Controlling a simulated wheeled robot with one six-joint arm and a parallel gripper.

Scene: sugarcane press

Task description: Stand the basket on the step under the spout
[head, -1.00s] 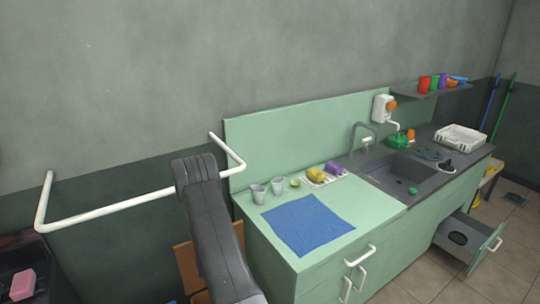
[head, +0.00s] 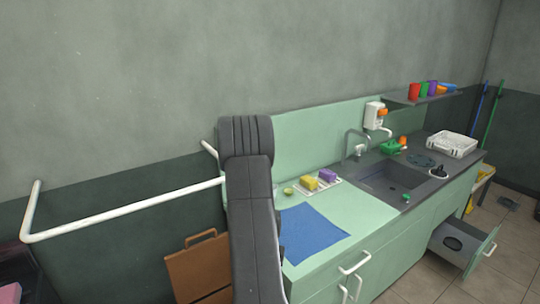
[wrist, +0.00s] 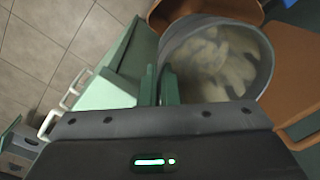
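In the wrist view a round grey basket (wrist: 167,48) with pale lumps inside sits at the upper middle. I see into it from above. My gripper (wrist: 160,86) has its two dark green fingers on either side of the basket's left wall, close together, and looks shut on it. What lies under the basket is hidden. In the head view my arm blocks the gripper and the basket. No press spout or step can be made out in either view.
A green counter (head: 365,215) with a blue cloth (head: 312,234) and a sink (head: 390,182) stands to the right. A brown board (head: 198,268) stands left of it. A white rail (head: 125,209) juts from the wall. A drawer (head: 462,243) hangs open at far right.

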